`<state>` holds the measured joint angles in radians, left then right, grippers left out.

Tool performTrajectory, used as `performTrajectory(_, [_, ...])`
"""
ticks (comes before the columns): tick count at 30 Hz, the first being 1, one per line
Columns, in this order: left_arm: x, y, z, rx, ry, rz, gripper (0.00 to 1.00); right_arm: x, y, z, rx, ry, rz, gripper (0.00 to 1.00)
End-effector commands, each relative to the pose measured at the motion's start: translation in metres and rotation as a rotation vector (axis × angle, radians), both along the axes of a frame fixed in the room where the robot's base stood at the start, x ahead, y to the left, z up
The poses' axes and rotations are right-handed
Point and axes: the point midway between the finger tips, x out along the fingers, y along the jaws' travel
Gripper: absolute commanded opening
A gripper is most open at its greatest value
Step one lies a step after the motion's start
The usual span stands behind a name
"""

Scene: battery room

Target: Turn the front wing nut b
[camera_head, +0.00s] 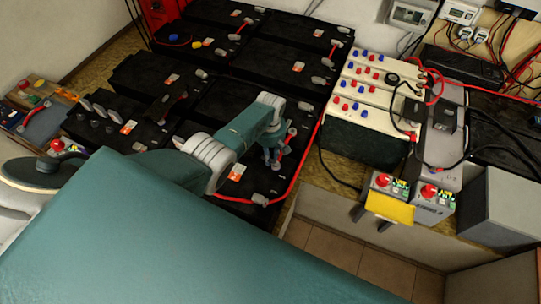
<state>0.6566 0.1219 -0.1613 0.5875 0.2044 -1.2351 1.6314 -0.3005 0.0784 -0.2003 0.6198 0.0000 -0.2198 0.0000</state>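My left gripper (274,157) hangs at the end of the teal and grey arm, pointing down over a black battery (215,105) in the middle of the bank. Its fingers are small and partly behind the wrist, so I cannot tell whether they are open or shut. A red cable (297,185) and a grey terminal cover (260,200) lie close beside it. No wing nut can be made out clearly; the front wing nut may be hidden by the gripper or too small to see. My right gripper is not in view.
More black batteries (275,65) fill the bank behind. A cream battery unit (370,130) with red and blue caps stands to the right. Grey boxes with red buttons (383,180) and a yellow plate (390,208) are front right. Bare tiled floor (335,252) lies in front.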

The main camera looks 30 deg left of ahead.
Motion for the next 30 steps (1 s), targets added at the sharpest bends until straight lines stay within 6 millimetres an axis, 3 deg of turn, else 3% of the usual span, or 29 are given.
performTrajectory(11, [0.0,0.0,0.001,-0.001,0.0,-0.001,0.35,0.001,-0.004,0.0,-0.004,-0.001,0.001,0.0])
performTrajectory(16, [0.001,0.0,0.01,-0.002,-0.003,-0.001,0.35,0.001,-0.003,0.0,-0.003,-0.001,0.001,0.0])
performTrajectory(20, [0.0,0.0,0.027,0.0,-0.004,-0.002,0.35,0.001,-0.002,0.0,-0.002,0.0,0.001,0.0])
performTrajectory(30, [0.0,0.0,0.097,-0.001,-0.003,0.0,0.35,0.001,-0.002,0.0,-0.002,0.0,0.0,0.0])
